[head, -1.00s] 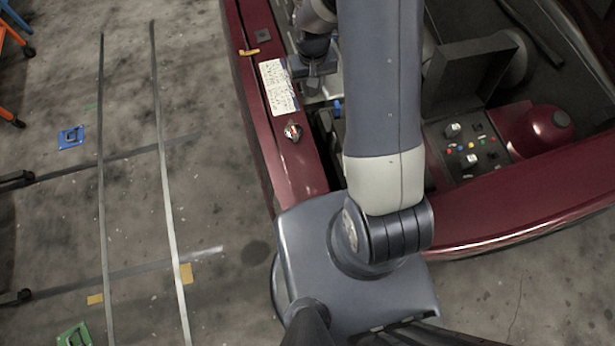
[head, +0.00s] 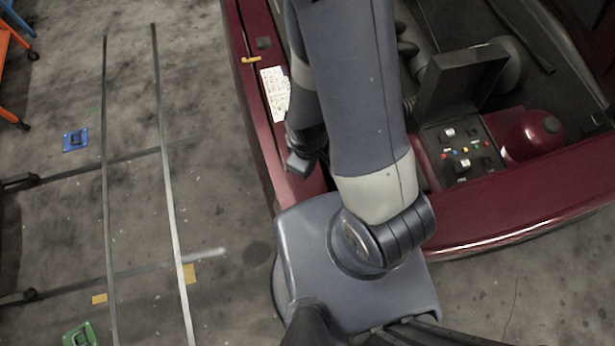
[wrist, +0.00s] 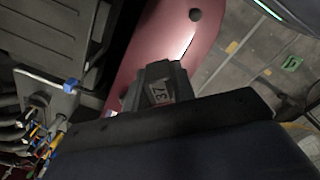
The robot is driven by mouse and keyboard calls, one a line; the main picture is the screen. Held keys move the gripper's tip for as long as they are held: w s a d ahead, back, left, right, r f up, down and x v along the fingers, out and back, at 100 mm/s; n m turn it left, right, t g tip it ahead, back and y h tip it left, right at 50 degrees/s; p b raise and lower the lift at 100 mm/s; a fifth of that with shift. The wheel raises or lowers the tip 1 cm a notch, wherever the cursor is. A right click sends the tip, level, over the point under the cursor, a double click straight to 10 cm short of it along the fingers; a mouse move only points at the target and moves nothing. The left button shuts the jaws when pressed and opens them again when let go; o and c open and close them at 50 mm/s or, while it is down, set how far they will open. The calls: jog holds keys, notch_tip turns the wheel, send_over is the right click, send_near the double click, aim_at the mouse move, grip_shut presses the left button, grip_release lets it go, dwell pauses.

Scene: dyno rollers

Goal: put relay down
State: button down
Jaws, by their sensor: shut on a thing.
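My gripper (head: 299,166) hangs over the car's dark red front edge in the head view, left of my upper arm link. In the wrist view my gripper (wrist: 155,80) is shut on a small dark block with light markings and a bit of red, which I take to be the relay (wrist: 159,93). My jaws hide most of it, and in the head view it cannot be made out. The red car edge (wrist: 168,42) lies behind it in the wrist view. I cannot tell whether the block touches the edge.
A box with an open dark lid (head: 460,82) and small coloured parts on its panel (head: 458,152) sits at the right. A white label (head: 275,94) and a yellow piece (head: 250,60) are on the red edge.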

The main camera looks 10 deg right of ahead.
send_over(307, 184)
notch_tip(307, 184, down, 5)
jog(key=shift+f+b, duration=0.2)
jog(key=shift+b, duration=0.25)
jog(key=shift+f+b, duration=2)
jog(key=shift+f, duration=0.1)
jog(key=c, duration=1.2)
grip_release()
